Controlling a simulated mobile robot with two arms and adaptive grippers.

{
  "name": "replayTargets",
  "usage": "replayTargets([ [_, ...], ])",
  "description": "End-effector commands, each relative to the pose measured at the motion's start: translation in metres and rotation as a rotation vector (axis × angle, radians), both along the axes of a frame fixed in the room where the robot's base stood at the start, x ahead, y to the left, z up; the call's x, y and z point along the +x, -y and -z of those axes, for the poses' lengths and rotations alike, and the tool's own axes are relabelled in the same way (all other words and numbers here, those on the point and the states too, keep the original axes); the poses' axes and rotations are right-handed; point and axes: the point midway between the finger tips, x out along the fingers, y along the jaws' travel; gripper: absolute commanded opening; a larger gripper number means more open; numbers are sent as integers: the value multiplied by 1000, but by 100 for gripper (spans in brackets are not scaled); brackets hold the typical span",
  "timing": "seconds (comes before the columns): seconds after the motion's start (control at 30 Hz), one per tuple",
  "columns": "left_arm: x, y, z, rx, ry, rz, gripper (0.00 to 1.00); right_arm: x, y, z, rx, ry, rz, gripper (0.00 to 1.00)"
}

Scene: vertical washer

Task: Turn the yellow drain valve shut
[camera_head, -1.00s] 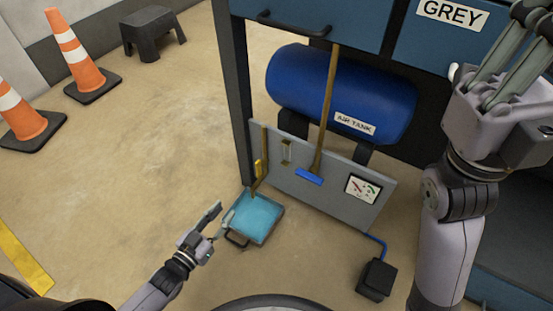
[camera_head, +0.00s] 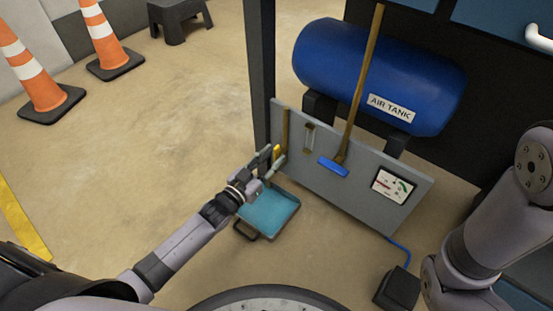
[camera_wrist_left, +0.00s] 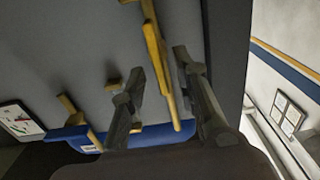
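The yellow drain valve (camera_head: 277,150) is at the left end of the grey panel, below a thin brown pipe (camera_head: 285,122). Only a small part of its handle shows in the head view. My left gripper (camera_head: 273,158) is at the valve, above the teal drip tray (camera_head: 268,212). In the left wrist view the long yellow handle (camera_wrist_left: 160,62) lies between the two spread dark fingers of the left gripper (camera_wrist_left: 165,82). The fingers look open, one on each side; I cannot tell whether either touches it. My right gripper is out of view; only my right arm shows.
The blue air tank (camera_head: 370,75) is behind. A dark post (camera_head: 260,75) stands close left. Orange cones (camera_head: 105,35) are far left, with clear floor between.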

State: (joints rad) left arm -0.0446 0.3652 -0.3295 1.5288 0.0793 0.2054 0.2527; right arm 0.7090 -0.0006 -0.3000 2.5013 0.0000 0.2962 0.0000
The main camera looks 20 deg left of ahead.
Motion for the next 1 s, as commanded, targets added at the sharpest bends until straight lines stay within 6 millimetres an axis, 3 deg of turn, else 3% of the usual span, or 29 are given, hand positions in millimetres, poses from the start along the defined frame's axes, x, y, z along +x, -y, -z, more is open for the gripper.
replayTargets([
  [0.03, 7, 3, 4, -1, 2, 0, 28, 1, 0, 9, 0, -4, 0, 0],
  [0.2, 21, 7, 2, 0, 0, -1, 28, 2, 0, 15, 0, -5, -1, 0],
  [0.53, 24, 9, 0, 1, -2, -1, 28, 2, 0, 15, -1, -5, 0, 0],
  [1.0, 24, 9, 0, 0, -1, 0, 0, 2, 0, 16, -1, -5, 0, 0],
])
